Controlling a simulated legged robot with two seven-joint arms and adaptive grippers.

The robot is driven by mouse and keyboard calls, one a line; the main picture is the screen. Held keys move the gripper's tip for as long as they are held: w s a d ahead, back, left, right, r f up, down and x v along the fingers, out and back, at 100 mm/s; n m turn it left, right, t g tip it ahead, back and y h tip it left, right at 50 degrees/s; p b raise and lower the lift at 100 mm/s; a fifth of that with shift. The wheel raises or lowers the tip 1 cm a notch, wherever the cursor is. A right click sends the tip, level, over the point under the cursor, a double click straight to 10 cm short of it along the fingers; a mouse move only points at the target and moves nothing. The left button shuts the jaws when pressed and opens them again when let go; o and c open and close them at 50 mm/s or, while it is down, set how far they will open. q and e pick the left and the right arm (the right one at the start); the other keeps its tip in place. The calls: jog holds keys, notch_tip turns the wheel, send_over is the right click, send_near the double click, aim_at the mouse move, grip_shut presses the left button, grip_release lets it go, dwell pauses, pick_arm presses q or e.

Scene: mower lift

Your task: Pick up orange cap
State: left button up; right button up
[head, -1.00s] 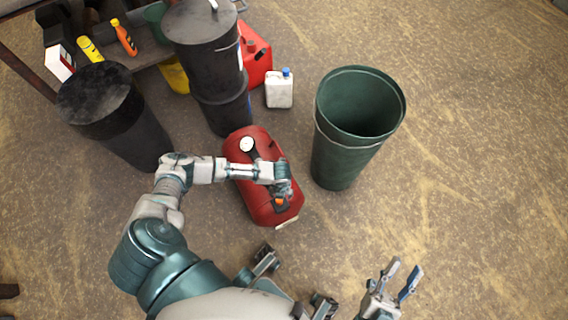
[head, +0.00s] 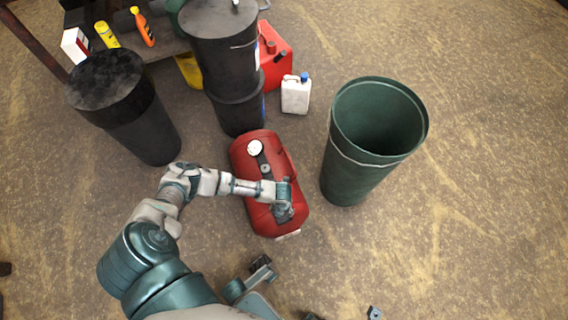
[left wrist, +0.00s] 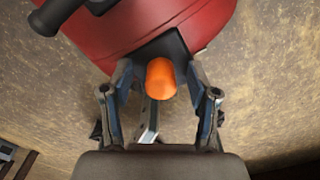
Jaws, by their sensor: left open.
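The orange cap (left wrist: 161,79) shows in the left wrist view, at the end of a dark part on the red tank (left wrist: 130,28). In the head view the tank (head: 240,150) lies on the floor, and my left gripper hides the cap. My left gripper (head: 284,213) is over the tank's near end. In the left wrist view it is open, its fingers (left wrist: 160,74) on either side of the cap, with small gaps visible. Only a small tip, apparently of my right gripper (head: 374,312), shows at the bottom edge of the head view.
A green bin (head: 350,185) stands just right of the tank. Black bins (head: 145,130) stand behind and left of it. A white jug (head: 296,96) and a red fuel can (head: 276,62) are behind. The floor at the right is clear.

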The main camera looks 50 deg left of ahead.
pick_arm(q)
jog(key=c, duration=1)
jog(key=shift+o, duration=0.2)
jog(key=shift+r, duration=0.1)
